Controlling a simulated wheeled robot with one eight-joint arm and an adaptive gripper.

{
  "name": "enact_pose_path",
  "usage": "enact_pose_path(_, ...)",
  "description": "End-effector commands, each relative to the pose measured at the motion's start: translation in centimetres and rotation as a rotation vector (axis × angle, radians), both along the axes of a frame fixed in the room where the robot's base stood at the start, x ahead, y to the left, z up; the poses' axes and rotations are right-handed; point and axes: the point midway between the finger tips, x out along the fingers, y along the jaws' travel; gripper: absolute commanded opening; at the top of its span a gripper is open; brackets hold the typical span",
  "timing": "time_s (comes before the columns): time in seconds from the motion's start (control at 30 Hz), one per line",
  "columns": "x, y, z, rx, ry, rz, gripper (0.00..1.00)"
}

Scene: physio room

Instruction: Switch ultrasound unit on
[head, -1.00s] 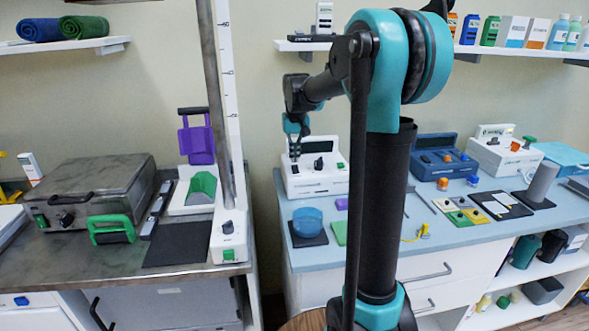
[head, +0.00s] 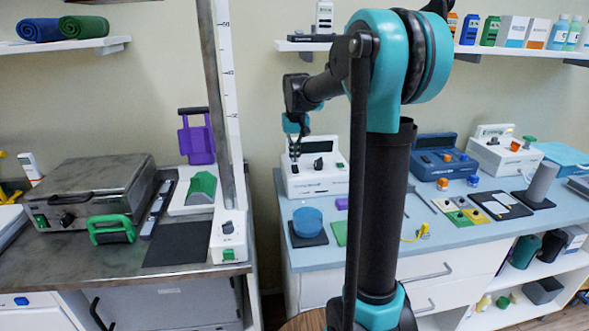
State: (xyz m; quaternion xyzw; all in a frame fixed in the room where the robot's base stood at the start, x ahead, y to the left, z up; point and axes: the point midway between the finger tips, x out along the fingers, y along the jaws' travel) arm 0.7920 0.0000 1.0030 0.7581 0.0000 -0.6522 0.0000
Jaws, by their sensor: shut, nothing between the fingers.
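A white tabletop unit (head: 330,187) with a dark knob and a small display stands at the back left of the blue-topped counter. Its lettering is too small to read, so I cannot tell for sure that it is the ultrasound unit. My gripper (head: 294,156) is shut and empty, pointing down at the left part of this unit's top. I cannot tell whether the fingertips touch it. Any switch under the fingertips is hidden or too small to make out. A blue unit (head: 428,160) and another white unit (head: 492,160) with an orange knob stand farther right.
A blue round tub (head: 307,221) sits on a dark mat in front of the white unit. My arm hides part of the counter's middle. On the left bench are a grey metal case (head: 95,180) and a tall post (head: 213,90). A shelf (head: 300,46) hangs above.

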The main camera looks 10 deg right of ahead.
Motion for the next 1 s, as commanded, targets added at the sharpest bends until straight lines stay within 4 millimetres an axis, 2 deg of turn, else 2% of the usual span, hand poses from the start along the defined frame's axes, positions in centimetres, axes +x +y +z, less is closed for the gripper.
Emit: enact_pose_path(1.0, 0.0, 0.0, -1.1, 0.0, 0.0, 0.0, 0.0)
